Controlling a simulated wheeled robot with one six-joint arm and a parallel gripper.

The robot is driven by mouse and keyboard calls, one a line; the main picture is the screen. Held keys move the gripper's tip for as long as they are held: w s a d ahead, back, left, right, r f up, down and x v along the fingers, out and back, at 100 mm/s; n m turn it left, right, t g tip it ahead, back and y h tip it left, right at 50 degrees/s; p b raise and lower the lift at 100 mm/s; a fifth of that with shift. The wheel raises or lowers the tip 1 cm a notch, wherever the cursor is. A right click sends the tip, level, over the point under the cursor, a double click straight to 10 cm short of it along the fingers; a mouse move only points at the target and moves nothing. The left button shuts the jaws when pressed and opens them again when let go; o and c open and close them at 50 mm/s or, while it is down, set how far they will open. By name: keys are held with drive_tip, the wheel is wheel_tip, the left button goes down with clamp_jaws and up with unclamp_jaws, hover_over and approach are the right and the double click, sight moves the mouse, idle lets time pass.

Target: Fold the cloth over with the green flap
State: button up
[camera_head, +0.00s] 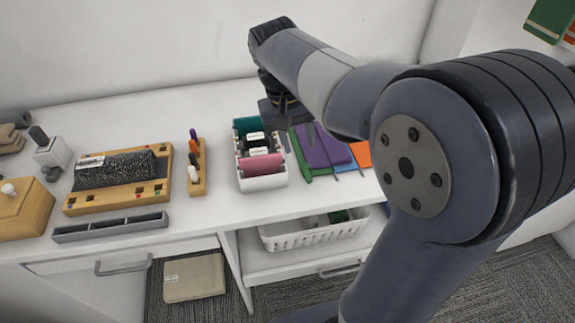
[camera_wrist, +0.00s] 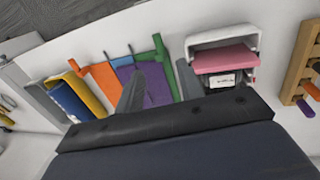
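Flat coloured pieces lie together on the white table: a green one (camera_head: 311,168) at the left, a purple one (camera_head: 330,154) in the middle and an orange one (camera_head: 361,153) at the right. In the wrist view the green piece (camera_wrist: 160,46) and orange piece (camera_wrist: 104,74) flank the purple one (camera_wrist: 157,86). I cannot tell which is the cloth with the green flap. My gripper (camera_head: 290,122) is above their left end, beside the white holder. In the wrist view its fingers (camera_wrist: 160,70) are apart with nothing visibly held. The fingers and arm hide parts of the pieces.
A white holder (camera_head: 264,183) with coloured rolls stands close left of the pieces. Further left are a wooden marker rack (camera_head: 197,180), a wooden board with a dark bundle (camera_head: 115,169) and a grey tray (camera_head: 110,227). A white basket (camera_head: 311,235) sits below the tabletop.

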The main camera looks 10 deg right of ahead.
sight(308, 175)
drive_tip(key=f, duration=0.3)
drive_tip(key=d+f, duration=0.1)
drive_tip(key=f, duration=0.2)
drive_tip(key=d+f, duration=0.1)
drive_tip(key=f, duration=0.3)
drive_tip(key=shift+s+d+f, duration=0.1)
drive_tip(key=shift+d, duration=0.05)
clamp_jaws()
